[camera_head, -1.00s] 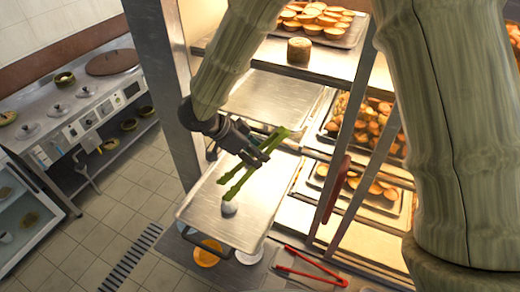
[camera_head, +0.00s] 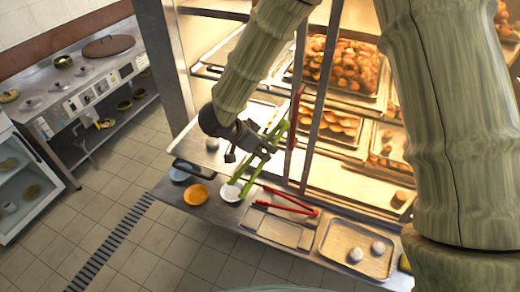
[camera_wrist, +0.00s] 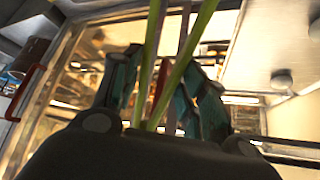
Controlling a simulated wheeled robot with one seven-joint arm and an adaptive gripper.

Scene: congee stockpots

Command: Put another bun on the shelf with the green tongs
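My gripper (camera_head: 262,147) is shut on the green tongs (camera_head: 256,175), in front of the shelf rack. In the wrist view the green tongs (camera_wrist: 176,85) rise between the teal fingers. One pale bun (camera_head: 212,143) sits on the left of a metal shelf tray (camera_head: 262,110). Two pale buns, one at the left (camera_head: 355,254) and one at the right (camera_head: 378,247), lie on a counter tray (camera_head: 337,232).
Red tongs (camera_head: 290,198) and an empty small tray (camera_head: 279,228) lie on the counter (camera_head: 215,205). Rack posts (camera_head: 321,95) stand just right of my gripper. Tiled floor is open at the left.

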